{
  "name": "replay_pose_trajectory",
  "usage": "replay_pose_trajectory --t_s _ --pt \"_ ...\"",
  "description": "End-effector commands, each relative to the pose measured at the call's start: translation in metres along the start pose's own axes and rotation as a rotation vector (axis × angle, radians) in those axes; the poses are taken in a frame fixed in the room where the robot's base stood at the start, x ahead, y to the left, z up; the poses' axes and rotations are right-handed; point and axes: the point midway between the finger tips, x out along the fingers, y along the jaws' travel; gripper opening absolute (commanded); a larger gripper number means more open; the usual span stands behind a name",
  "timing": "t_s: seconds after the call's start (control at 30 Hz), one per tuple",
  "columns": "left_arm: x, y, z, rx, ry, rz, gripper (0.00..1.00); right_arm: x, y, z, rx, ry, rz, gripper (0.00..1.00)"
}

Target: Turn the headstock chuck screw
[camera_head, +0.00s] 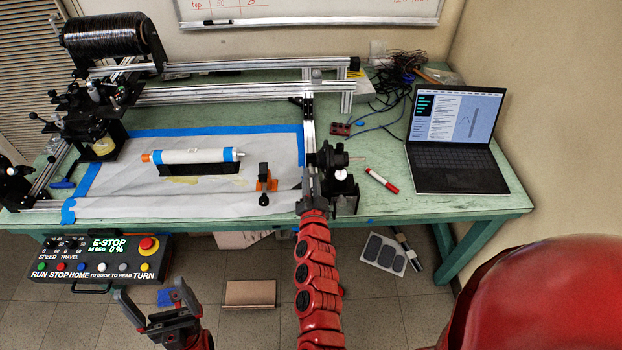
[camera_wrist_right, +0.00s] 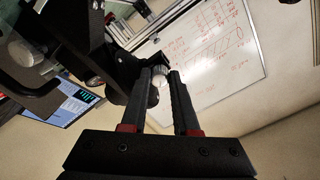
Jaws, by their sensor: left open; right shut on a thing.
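The black chuck assembly (camera_head: 328,160) stands at the right end of the metal frame, with a thin rod pointing right. My right gripper (camera_head: 309,182) reaches it from the front. In the right wrist view its fingers (camera_wrist_right: 163,82) are shut on a small light round chuck screw (camera_wrist_right: 160,73), beside the black chuck block (camera_wrist_right: 95,50). The fingers hide part of the screw. My left gripper (camera_head: 150,292) is open and empty, low in front of the table, below the control box.
A control box (camera_head: 100,258) with an E-STOP display hangs at the table's front left. A white tube with blue bands (camera_head: 190,156) lies on a black stand. A small orange-and-black tool (camera_head: 265,180), a red marker (camera_head: 382,181) and a laptop (camera_head: 455,150) are on the table.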

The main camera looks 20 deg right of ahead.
Motion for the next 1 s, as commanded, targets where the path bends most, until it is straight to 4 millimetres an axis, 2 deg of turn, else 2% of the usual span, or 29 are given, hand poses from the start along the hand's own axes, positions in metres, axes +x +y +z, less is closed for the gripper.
replay_pose_trajectory --t_s 0.03,0.1,0.47,0.67,1.0 --pt "0.000 0.000 0.000 0.000 0.000 0.000 0.97 0.000 0.000 0.000 0.000 0.000 0.000 0.34" --pt "0.000 0.000 0.000 0.000 0.000 0.000 0.97 0.000 0.000 0.000 0.000 0.000 0.000 0.41" --pt "0.001 0.000 0.000 0.000 0.000 0.000 0.97 -0.006 0.000 0.000 0.001 -0.001 0.000 0.41" --pt "0.010 -0.001 -0.002 0.000 0.000 0.000 0.97 -0.042 -0.002 0.000 0.001 -0.006 0.000 0.41" --pt "0.038 -0.002 -0.006 0.000 0.000 0.000 0.97 -0.132 -0.002 -0.001 -0.001 -0.008 0.001 0.41"
